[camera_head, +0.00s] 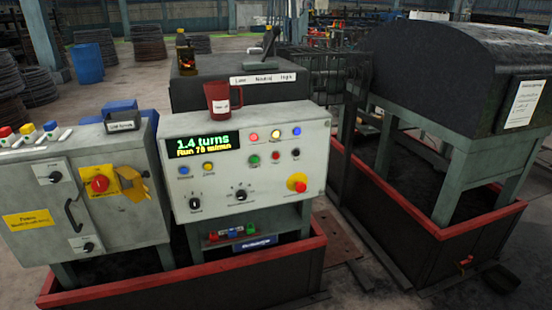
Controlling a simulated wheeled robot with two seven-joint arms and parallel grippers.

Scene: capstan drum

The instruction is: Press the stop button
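The light grey control panel (225,208) stands in the middle of the head view. Its display (203,145) reads "1.4 turns" and a run speed below. A red button (275,155) sits between a green button (254,159) and a black one (295,153). A red mushroom button on a yellow base (297,183) is at the panel's lower right. The small button labels are too small to read, so I cannot tell which is marked stop. Neither of my grippers is in view.
A red mug (217,101) and a bottle (186,57) stand behind the panel. A grey cabinet (125,222) with a red switch on yellow (99,183) is at left. A dark hooded machine (450,67) is at right. Red-rimmed trays (120,293) surround the bases.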

